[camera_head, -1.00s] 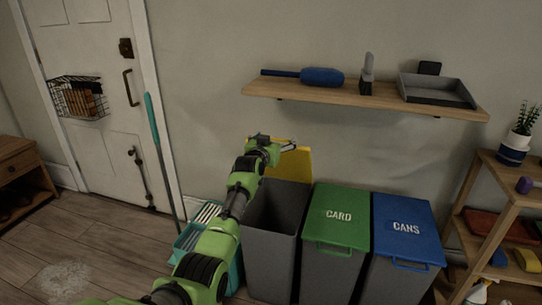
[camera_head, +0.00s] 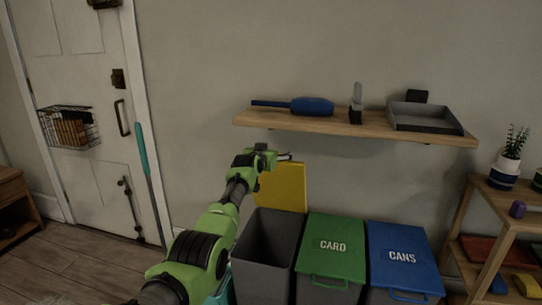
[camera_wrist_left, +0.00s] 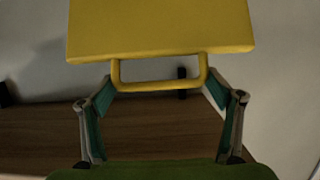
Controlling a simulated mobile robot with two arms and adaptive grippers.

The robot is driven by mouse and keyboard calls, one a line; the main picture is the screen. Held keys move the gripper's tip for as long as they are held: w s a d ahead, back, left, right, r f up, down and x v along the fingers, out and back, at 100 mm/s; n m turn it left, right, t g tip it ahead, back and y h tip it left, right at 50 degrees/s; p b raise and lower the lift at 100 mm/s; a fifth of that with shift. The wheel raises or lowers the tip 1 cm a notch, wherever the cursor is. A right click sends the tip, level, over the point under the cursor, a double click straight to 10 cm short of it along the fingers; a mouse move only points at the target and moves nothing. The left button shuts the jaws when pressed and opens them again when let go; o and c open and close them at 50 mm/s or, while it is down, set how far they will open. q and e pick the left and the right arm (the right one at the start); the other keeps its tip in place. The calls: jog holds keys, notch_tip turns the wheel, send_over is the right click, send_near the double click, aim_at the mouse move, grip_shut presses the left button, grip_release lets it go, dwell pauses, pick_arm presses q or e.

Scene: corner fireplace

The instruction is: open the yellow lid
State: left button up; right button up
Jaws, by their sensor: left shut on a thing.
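The yellow lid (camera_head: 283,187) stands raised, about upright, at the back of the grey bin (camera_head: 268,240), whose dark inside shows from above. My left gripper (camera_head: 286,156) is at the lid's top edge. In the left wrist view the yellow lid (camera_wrist_left: 160,28) fills the top. Its yellow loop handle (camera_wrist_left: 160,86) lies between the fingers of my left gripper (camera_wrist_left: 158,88), which is shut on it. My right gripper is in neither view.
The green CARD bin (camera_head: 332,246) and blue CANS bin (camera_head: 402,257) stand closed at the right. A wall shelf (camera_head: 345,122) above holds a blue brush (camera_head: 312,106) and a grey tray (camera_head: 425,118). A teal-handled mop (camera_head: 150,180) leans at the left.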

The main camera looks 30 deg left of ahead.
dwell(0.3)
pick_arm(q)
jog(key=o, duration=1.6)
jog(key=shift+v, duration=6.05)
